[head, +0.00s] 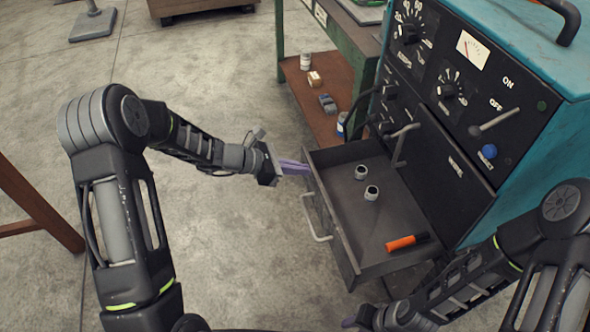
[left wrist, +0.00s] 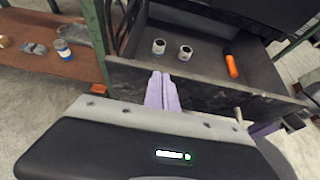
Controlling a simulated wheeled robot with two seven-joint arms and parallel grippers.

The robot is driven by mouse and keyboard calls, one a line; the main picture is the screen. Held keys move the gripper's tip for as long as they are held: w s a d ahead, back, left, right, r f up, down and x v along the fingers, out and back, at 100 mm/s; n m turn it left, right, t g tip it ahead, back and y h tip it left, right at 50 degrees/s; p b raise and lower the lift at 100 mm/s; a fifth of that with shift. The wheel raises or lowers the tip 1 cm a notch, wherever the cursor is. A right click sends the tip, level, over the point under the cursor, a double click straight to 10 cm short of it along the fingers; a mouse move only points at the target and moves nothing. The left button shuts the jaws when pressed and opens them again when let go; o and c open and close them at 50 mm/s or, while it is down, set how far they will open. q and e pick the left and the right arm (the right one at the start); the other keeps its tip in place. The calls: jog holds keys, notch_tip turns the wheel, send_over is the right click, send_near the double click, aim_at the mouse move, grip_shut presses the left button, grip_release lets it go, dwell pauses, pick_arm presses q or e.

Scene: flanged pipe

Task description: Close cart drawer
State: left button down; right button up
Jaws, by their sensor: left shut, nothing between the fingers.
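The grey cart drawer (head: 375,225) is pulled out from under the black panel of the teal machine. Its front panel faces left and carries a light bar handle (head: 314,218). My left gripper (head: 293,167) is shut and empty, its purple fingertips close to the far end of the drawer front. In the left wrist view the fingers (left wrist: 162,92) overlap the drawer front (left wrist: 205,92); I cannot tell whether they touch it. My right gripper (head: 352,321) is low at the bottom edge, near the drawer's near side, mostly hidden, its opening unclear.
Two small metal fittings (head: 371,192) and an orange-handled tool (head: 407,241) lie in the drawer. Behind it, a green-framed bench (head: 325,90) has small items on its lower shelf. The machine (head: 541,45) stands at right. Floor left of the drawer is clear.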

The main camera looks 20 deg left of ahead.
pick_arm(q)
jog(key=w+d, duration=0.3)
jog(key=d, duration=0.2)
jog(key=w+d+b, duration=0.1)
jog(key=w+d, duration=0.2)
jog(key=d, duration=0.2)
jog(key=w+d, duration=0.3)
jog(key=d, duration=0.2)
jog(key=shift+w+d, duration=0.15)
jog(key=shift+w, duration=0.15)
